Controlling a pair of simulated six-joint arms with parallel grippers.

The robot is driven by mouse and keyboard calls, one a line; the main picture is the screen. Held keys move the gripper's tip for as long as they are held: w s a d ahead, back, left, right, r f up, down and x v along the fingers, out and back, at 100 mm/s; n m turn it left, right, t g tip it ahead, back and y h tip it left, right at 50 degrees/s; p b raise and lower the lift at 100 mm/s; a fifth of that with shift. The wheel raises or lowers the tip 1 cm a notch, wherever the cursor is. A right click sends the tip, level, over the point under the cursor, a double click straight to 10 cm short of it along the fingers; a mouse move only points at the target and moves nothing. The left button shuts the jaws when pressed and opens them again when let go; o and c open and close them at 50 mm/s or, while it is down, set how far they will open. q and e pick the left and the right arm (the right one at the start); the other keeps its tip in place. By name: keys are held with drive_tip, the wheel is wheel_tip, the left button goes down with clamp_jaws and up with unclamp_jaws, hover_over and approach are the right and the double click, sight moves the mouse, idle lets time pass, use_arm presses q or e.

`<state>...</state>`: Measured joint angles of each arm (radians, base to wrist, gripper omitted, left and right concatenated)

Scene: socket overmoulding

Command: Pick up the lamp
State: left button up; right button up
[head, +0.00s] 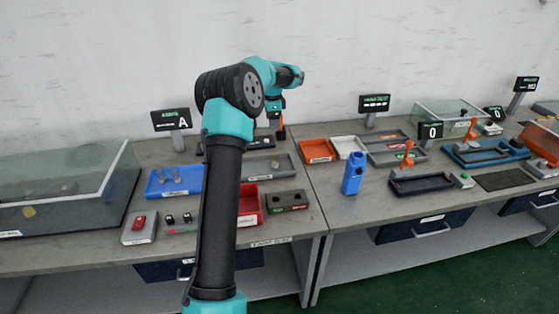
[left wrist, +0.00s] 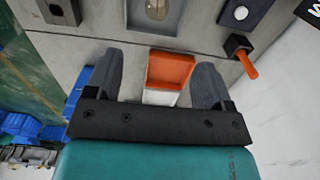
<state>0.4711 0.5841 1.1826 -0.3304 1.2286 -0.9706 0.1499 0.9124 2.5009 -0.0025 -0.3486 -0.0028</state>
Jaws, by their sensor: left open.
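A clear glass lamp (left wrist: 157,9) lies in a grey tray (left wrist: 133,14), cut by the top edge of the left wrist view. In the head view that grey tray (head: 286,164) is partly behind my arm, and the lamp in it is small and faint. Small clear lamps (head: 177,175) also stand in a blue tray (head: 160,192) left of my arm. My left gripper (left wrist: 158,66) is open, with nothing held between its fingers. In the head view the left gripper (head: 276,104) is largely hidden by its own wrist. My right gripper is not in view.
An orange bin (left wrist: 171,70) and a white bin (left wrist: 160,98) show between my fingers. An orange-handled tool (left wrist: 246,64) stands close by. A glass case (head: 65,185) fills the left.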

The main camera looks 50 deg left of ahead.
sight(274, 152)
use_arm(q)
wheel_tip(274, 152, down, 12)
drive_tip(key=shift+f, duration=0.15)
idle(0.5)
drive_tip(key=shift+d+f, duration=0.2)
drive_tip(key=shift+f, duration=2.4)
drive_tip(key=c, duration=1)
